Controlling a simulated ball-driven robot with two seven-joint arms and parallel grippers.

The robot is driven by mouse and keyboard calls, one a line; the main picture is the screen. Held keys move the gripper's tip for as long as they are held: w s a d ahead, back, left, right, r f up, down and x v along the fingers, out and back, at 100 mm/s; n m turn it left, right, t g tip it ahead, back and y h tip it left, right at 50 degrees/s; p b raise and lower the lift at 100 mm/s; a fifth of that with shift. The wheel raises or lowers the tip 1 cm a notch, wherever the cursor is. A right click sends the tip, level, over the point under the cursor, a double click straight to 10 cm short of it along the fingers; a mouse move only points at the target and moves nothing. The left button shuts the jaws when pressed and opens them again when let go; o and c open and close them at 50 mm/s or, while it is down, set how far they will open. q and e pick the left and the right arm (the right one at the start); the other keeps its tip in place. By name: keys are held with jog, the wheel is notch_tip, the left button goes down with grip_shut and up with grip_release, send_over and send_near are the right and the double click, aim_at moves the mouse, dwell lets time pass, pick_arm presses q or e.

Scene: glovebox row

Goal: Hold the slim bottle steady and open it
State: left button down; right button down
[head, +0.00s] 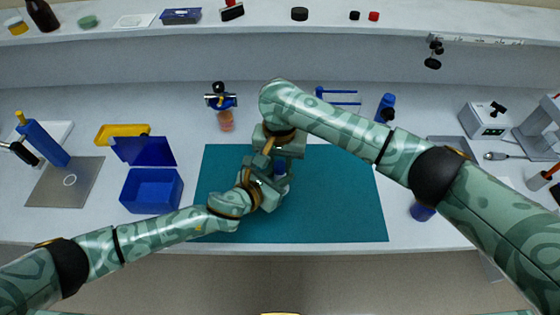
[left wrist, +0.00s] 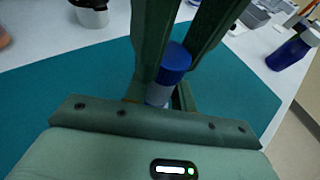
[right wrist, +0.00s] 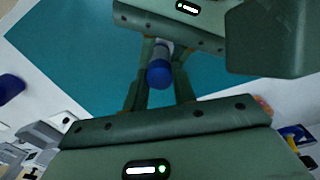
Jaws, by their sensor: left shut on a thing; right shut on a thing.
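The slim bottle has a pale body (left wrist: 157,94) and a blue cap (left wrist: 176,62). It stands over the teal mat (head: 335,205); its base is hidden. In the head view the bottle (head: 281,168) is mostly covered by my grippers. My left gripper (head: 272,182) is shut on the pale body from the near left side. My right gripper (head: 277,158) comes in from the far side and is shut at the blue cap, which also shows between its fingers in the right wrist view (right wrist: 159,75). The cap appears to sit on the body.
An open blue box (head: 151,190) stands left of the mat, with a yellow tray (head: 122,133) behind it. A blue bottle (head: 386,107) stands behind my right forearm, and another blue object (head: 422,212) is right of the mat. The mat's right part is clear.

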jog(key=n, duration=0.3)
jog(key=c, duration=1.1)
grip_release()
jog(key=shift+c, duration=0.2)
jog(key=shift+r, duration=2.25)
jog(key=shift+c, duration=0.9)
jog(key=shift+r+m, duration=0.4)
jog(key=shift+r, duration=1.2)
jog(key=shift+c, duration=0.6)
notch_tip(320, 180, down, 8)
jog(key=shift+r, duration=0.1)
